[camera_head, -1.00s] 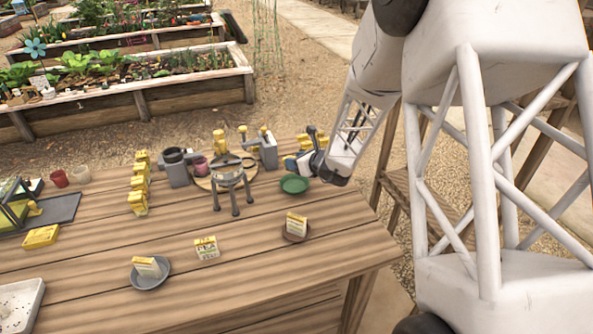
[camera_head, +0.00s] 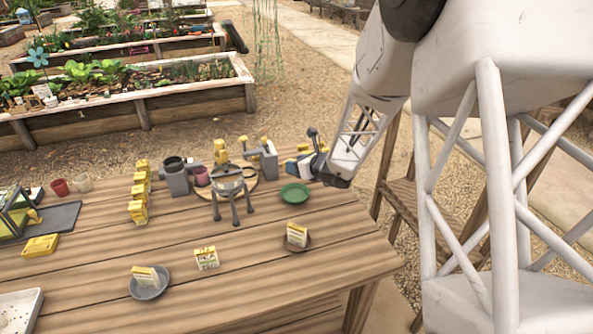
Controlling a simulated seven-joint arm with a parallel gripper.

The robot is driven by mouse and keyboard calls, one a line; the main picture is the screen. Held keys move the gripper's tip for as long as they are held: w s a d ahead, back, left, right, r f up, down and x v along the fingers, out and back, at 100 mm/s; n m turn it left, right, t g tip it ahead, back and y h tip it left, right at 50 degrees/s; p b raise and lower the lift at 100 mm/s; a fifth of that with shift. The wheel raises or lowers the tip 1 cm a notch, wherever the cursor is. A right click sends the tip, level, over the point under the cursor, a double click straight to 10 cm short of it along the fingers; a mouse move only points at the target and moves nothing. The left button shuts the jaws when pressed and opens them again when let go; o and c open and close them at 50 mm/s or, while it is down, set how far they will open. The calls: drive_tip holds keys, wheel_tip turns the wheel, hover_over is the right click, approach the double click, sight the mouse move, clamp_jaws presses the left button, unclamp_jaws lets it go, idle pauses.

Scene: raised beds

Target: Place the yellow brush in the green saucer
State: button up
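The green saucer (camera_head: 294,194) lies near the right end of the wooden table and looks empty. My gripper (camera_head: 312,166) is just behind it and a little to the right, low over the table's far right part. Its fingers are small and partly hidden, so I cannot tell whether they are open or shut. Yellow bits show beside and behind my gripper, but I cannot tell whether they are the yellow brush. No yellow brush can be made out clearly at this size.
A metal tripod stand (camera_head: 234,190) is left of the saucer. A brown saucer (camera_head: 296,247) and a grey saucer (camera_head: 149,290) hold packets; another packet (camera_head: 206,258) stands between them. Yellow-topped packets (camera_head: 139,205) stand in a row. The table between the green and brown saucers is clear.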

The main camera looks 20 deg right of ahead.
drive_tip(key=s+f+n+y, duration=0.2)
drive_tip(key=s, duration=0.5)
drive_tip(key=s+a+f+n+y, duration=0.1)
drive_tip(key=s+n+y, duration=0.1)
drive_tip(key=s, duration=0.5)
drive_tip(key=shift+s+a+f+y, duration=0.25)
drive_tip(key=shift+s+f+y, duration=0.1)
drive_tip(key=shift+y, duration=0.45)
drive_tip(key=shift+w, duration=0.1)
hover_over(297, 196)
drive_tip(key=shift+f, duration=0.75)
drive_tip(key=shift+f, duration=1.75)
drive_tip(key=shift+f, duration=0.6)
drive_tip(key=o, duration=1)
